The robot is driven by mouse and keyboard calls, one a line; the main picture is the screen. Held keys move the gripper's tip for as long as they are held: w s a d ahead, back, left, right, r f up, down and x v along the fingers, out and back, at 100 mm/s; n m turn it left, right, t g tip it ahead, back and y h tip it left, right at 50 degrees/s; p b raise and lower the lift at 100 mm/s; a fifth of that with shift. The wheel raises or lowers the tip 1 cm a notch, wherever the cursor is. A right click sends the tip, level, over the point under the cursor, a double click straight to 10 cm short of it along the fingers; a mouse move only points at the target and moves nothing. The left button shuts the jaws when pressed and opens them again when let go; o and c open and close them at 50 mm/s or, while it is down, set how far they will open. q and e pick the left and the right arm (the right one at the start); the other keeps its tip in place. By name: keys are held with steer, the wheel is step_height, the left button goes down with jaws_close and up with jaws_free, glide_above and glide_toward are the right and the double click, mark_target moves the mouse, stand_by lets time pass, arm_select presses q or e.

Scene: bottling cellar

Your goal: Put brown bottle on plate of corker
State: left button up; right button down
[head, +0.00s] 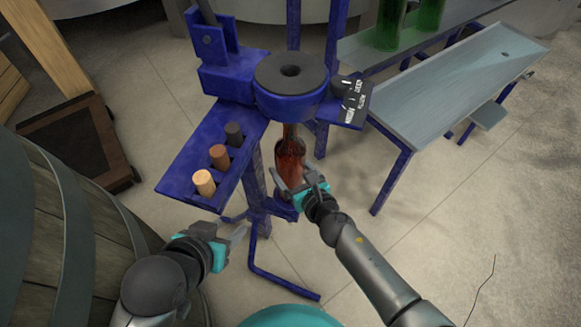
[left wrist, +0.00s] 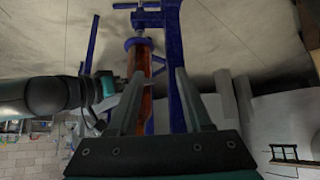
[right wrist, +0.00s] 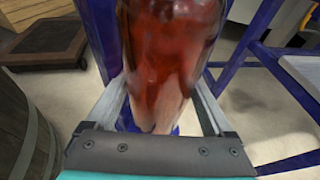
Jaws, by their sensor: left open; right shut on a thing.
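The brown bottle (head: 289,158) is upright under the round head of the blue corker (head: 292,100), its neck partly hidden by that head. My right gripper (head: 298,190) is shut on the bottle low on its body. The bottle fills the middle of the right wrist view (right wrist: 168,50). The corker's small blue plate (head: 285,209) is directly below the bottle. In the upside-down left wrist view the plate (left wrist: 138,43) is at the bottle's base; I cannot tell whether they touch. My left gripper (head: 236,238) is open and empty, left of the corker's post.
A blue rack with three corks (head: 219,156) juts left from the corker. A barrel (head: 75,235) stands at the left. A grey bench (head: 450,90) and green bottles (head: 390,25) are at the right.

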steer(key=shift+w+a+r, duration=0.1)
steer(key=shift+w+r, duration=0.05)
jaws_free()
steer(key=shift+f, duration=0.2)
